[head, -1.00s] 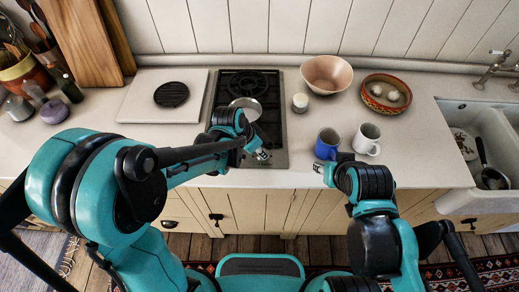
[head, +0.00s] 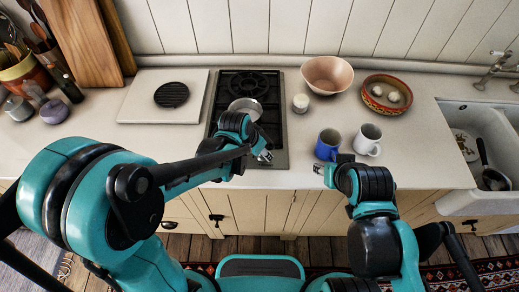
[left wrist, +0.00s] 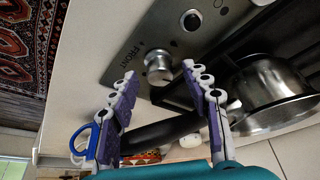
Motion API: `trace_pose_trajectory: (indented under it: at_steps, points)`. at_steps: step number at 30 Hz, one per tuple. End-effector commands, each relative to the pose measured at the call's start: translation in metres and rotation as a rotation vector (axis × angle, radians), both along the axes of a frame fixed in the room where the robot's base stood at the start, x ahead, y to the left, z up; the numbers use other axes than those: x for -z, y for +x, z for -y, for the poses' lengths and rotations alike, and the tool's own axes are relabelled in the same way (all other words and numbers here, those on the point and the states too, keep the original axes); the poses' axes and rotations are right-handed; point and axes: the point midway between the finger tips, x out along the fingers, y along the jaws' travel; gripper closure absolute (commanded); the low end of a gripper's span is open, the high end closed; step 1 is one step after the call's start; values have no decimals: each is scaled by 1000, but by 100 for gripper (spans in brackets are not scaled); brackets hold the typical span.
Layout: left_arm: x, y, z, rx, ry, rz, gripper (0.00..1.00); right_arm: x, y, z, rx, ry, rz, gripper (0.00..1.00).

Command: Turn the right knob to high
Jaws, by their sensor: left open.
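In the left wrist view, the right knob (left wrist: 158,67) is a round metal knob on the hob's front panel, beside the word FRONT. A second knob (left wrist: 191,20) sits above it in that picture. My left gripper (left wrist: 160,76) is open, its fingers on either side of the right knob; I cannot tell whether they touch it. In the head view, my left gripper (head: 265,156) is over the hob's front right corner and the knobs are hidden. My right gripper (head: 318,169) is by the counter's front edge, near the blue mug; its jaws are too small to judge.
A steel pan (left wrist: 265,95) stands on the hob (head: 280,130), its dark handle (left wrist: 160,133) behind my left fingers. A blue mug (head: 326,143), white mug (head: 368,139), small white jar (head: 300,103) and pink bowl (head: 327,75) stand right of the hob.

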Motion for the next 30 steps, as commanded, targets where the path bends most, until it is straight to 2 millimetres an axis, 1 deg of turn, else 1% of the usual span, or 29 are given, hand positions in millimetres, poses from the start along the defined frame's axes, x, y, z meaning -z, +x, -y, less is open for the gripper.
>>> trace_pose_trajectory:
  at_steps: [5, 8, 15, 21, 25, 30]
  points:
    - [-12, -4, -3, -1, 0, 0, 52, 0, 0, 0, 0, 0, 0, 60]
    - [-27, -9, -8, -2, -1, 0, 52, 0, 0, 0, 0, 0, 0, 60]
    - [-72, -24, -19, -1, 0, 0, 52, 0, 0, 0, 0, 0, 0, 60]
    - [-100, -32, -27, -2, -1, 0, 52, 0, 0, 0, 0, 0, 0, 60]
    - [-109, -35, -29, -1, 0, 0, 52, 0, 0, 0, 0, 0, 0, 60]
    - [-111, -36, -29, 0, 0, 0, 52, 0, 0, 0, 0, 0, 0, 60]
